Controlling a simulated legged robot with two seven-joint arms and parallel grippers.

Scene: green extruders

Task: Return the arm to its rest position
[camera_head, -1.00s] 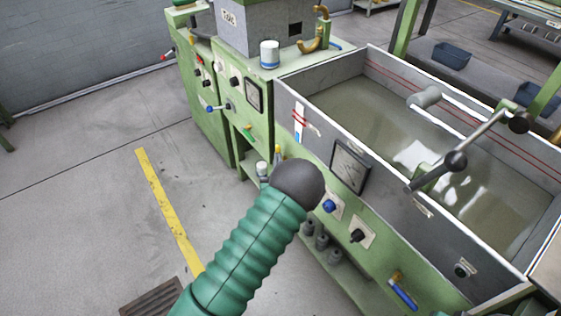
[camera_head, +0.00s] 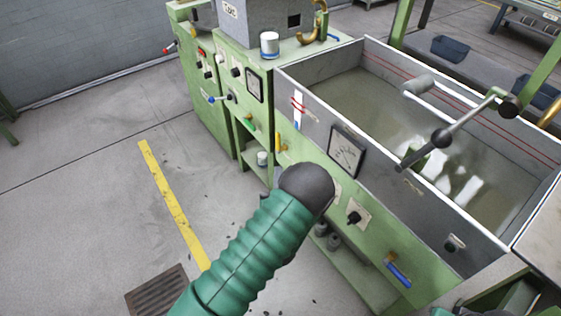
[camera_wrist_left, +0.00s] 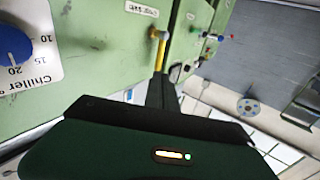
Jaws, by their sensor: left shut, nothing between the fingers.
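My left arm (camera_head: 250,250), with green ribbed sleeving and a dark rounded end, comes in from the bottom in the head view. Its end is in front of the green machine's (camera_head: 370,255) front panel. The fingers are hidden behind it there. In the left wrist view my left gripper (camera_wrist_left: 161,92) shows as dark fingers beyond the dark green housing, shut and empty. A yellow-ended handle (camera_wrist_left: 158,48) on the panel appears just behind the fingertips; I cannot tell the gap. The blue Chiller knob (camera_wrist_left: 12,45) is at the left. My right gripper is not in view.
An open water trough (camera_head: 365,100) tops the machine, with a crank handle (camera_head: 440,137) over it. Open floor with a yellow stripe (camera_head: 172,202) and a grate (camera_head: 157,291) lies left.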

